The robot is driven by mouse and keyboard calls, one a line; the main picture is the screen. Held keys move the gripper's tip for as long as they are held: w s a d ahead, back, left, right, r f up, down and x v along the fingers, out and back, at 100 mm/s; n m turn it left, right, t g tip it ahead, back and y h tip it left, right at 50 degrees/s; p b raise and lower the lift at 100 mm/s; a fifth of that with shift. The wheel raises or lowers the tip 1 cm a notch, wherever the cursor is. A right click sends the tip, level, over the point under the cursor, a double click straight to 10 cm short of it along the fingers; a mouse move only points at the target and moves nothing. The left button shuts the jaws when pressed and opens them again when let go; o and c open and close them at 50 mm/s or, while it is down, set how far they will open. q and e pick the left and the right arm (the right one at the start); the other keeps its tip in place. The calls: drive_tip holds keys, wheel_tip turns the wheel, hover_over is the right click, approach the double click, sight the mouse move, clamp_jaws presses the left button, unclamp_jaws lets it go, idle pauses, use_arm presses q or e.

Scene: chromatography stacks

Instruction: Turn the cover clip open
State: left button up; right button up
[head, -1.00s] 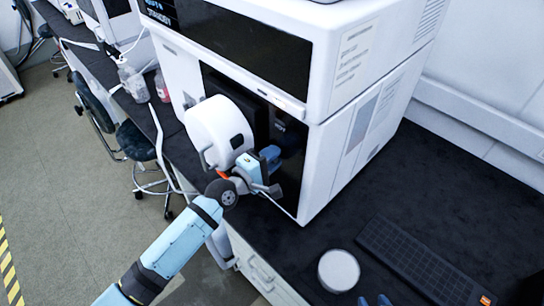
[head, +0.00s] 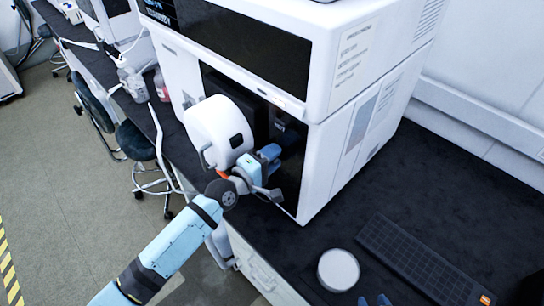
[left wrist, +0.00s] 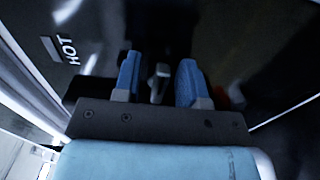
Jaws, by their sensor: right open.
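The open white round cover or door (head: 218,130) stands out from the front of the white instrument. My left gripper (head: 270,158) is at the instrument's dark front opening, just right of this cover. In the left wrist view, the gripper's two blue fingers (left wrist: 158,82) are apart. A small pale grey piece, seemingly the cover clip (left wrist: 160,84), shows between them, with gaps visible on both sides. I cannot tell whether a finger touches it. The clip is hidden in the head view. My right gripper (head: 373,300) shows only its two blue fingertips, apart, at the bottom edge.
The white instrument (head: 335,165) stands on a black bench (head: 430,190). A dark panel beside my left fingers carries a "HOT" label (left wrist: 66,50). A white round-topped container (head: 338,270) and a black keyboard (head: 415,262) lie at the front right. Stools (head: 140,145) stand left.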

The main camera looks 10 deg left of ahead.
drive_tip(key=shift+a+f+b, duration=0.15)
drive_tip(key=shift+f+b, duration=0.8)
drive_tip(key=shift+b, duration=0.15)
drive_tip(key=shift+f, duration=0.15)
use_arm(q)
drive_tip(key=v, duration=1.3)
drive_tip(key=shift+s+a, duration=0.2)
drive_tip(key=shift+s, duration=0.15)
drive_tip(key=s+a+f+m+g+y+p, duration=0.1)
drive_tip(key=s+f+m+g+y+p, duration=0.2)
drive_tip(key=s+f+m, duration=1.1)
wheel_tip(320, 180, down, 3)
drive_tip(key=g+y, duration=0.1)
drive_tip(key=y, duration=0.2)
drive_tip(key=shift+s+a+y+p, duration=0.2)
drive_tip(key=shift+s+y+p, duration=0.1)
drive_tip(key=shift+y, duration=0.1)
use_arm(e)
drive_tip(key=r, duration=0.3)
drive_tip(key=shift+d+r, duration=0.25)
drive_tip(key=shift+d, duration=0.05)
use_arm(q)
drive_tip(key=shift+r, duration=0.1)
